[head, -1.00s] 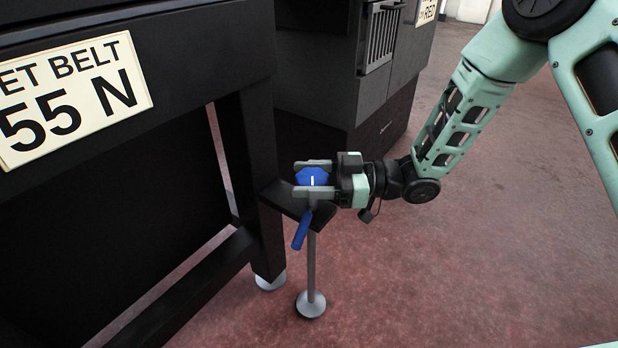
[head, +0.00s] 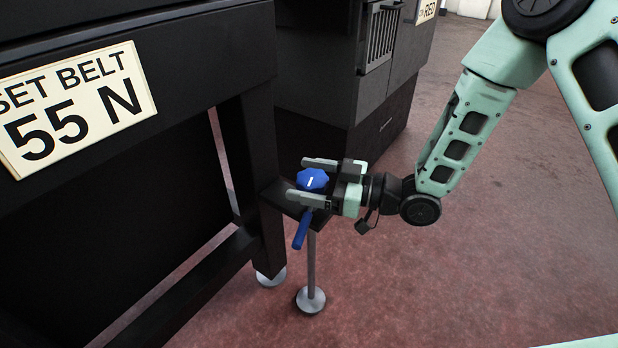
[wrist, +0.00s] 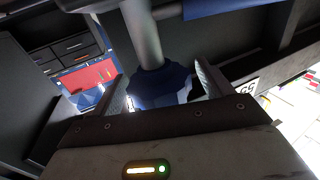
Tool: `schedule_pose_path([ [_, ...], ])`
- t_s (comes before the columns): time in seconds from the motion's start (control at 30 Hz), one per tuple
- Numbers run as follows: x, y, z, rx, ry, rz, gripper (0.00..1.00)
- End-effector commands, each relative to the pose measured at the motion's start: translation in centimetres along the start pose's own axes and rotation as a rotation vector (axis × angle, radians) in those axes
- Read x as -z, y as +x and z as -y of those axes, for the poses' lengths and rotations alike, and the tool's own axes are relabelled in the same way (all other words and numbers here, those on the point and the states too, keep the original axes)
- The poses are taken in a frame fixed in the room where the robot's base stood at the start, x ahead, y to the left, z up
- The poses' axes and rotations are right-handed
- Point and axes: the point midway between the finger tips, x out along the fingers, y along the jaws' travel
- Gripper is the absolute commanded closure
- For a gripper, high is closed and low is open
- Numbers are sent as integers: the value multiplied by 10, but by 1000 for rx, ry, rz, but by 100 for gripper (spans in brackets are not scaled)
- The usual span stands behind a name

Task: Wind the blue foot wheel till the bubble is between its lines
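The blue foot wheel (head: 312,179), a lobed knob with a white mark on top, sits at the table leg's bracket above a grey foot post (head: 311,265). It also shows in the wrist view (wrist: 160,86), with the grey post in front of it. My gripper (head: 297,181) reaches in from the right, one finger on each side of the wheel. The fingers look spread, with a narrow gap to the wheel. A blue lever (head: 301,230) hangs below the bracket. No bubble or its lines can be made out in either view.
The dark table leg (head: 258,180) stands just left of the wheel. A sign reading "SET BELT 55 N" (head: 75,108) is on the table's side. A dark cabinet (head: 385,125) stands behind. The reddish floor (head: 480,270) at right is clear.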

Motion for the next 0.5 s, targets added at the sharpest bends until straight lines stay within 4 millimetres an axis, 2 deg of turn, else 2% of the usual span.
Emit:
schedule_pose_path([
  [0.37,0,0,0,1,0,-1,21],
  [0.5,2,-10,-1,-2,0,0,21],
])
